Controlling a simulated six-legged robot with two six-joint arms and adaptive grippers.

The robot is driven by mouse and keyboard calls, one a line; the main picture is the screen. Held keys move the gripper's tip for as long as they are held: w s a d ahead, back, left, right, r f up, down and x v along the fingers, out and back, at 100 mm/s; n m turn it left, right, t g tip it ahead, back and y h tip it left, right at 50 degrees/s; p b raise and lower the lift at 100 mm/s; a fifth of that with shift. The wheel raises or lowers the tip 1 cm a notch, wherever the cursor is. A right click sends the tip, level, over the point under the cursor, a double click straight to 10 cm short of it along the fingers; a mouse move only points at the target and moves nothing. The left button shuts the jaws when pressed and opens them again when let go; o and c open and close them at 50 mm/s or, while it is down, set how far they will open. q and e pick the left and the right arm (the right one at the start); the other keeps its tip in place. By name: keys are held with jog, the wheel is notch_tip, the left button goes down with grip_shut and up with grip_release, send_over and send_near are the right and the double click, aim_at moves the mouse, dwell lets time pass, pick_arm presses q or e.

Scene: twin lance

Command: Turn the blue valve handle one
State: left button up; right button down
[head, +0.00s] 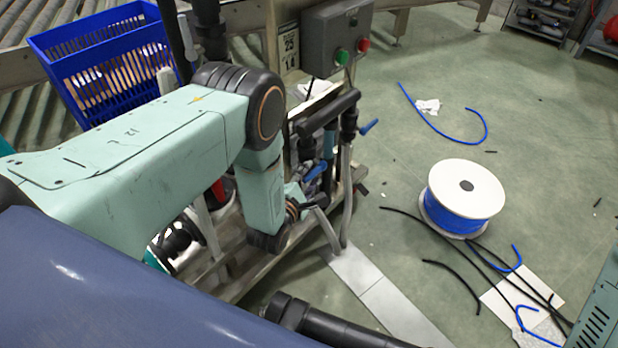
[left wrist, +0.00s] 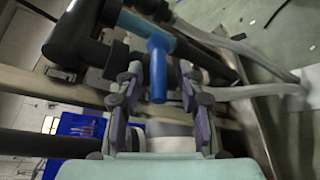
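A blue valve handle (left wrist: 158,68) sits on dark pipework (left wrist: 85,40) and shows between the fingers of my left gripper (left wrist: 161,85) in the left wrist view. The fingers stand apart on either side of it, with visible gaps. In the head view, my left gripper (head: 304,190) is low beside the pipe stand, close to a blue handle (head: 316,170), and my forearm partly hides this area. A second blue handle (head: 368,126) sticks out to the right of the upper black pipe (head: 328,112). My right gripper is not in view.
A grey control box (head: 337,38) with green and red buttons stands above the pipes. A blue crate (head: 100,65) is at the back left. Grey hoses (head: 346,190) run down to the floor. A cable spool (head: 463,197) and loose cables lie on the green floor at right.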

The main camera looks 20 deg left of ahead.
pick_arm(q)
jog(key=shift+r, duration=0.15)
jog(key=shift+c, duration=0.4)
grip_shut()
